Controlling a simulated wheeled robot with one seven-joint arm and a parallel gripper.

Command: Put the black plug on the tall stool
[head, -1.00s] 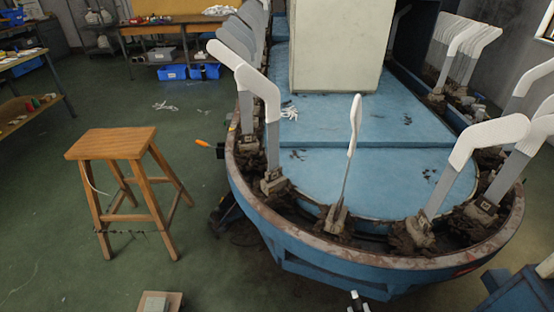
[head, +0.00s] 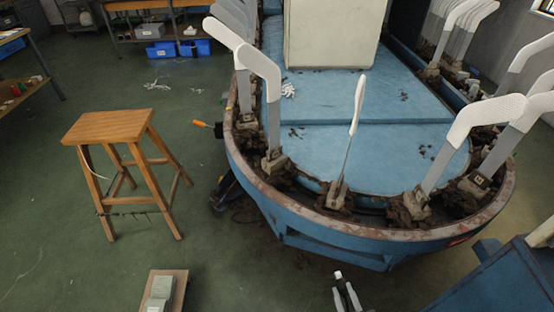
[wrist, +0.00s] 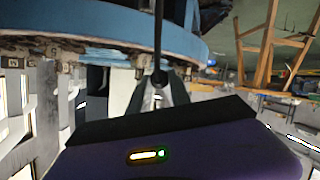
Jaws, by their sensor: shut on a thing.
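The tall stool (head: 108,126) is wooden and stands upright on the green floor at the left of the head view. Its seat is bare, and its legs show at the upper right of the wrist view (wrist: 268,50). My gripper (head: 342,284) is at the bottom edge of the head view, low and right of the stool, well apart from it. In the wrist view its fingers are shut on a small black thing, the black plug (wrist: 159,76), with a thin dark strip running up from it. The fingers hide part of the plug, and I cannot make it out in the head view.
A blue oval machine (head: 335,240) with white upright sock boards fills the middle and right. A low wooden piece with grey boxes (head: 160,290) stands at the bottom left. A blue cabinet (head: 495,280) is at the lower right. Floor between stool and machine is mostly clear.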

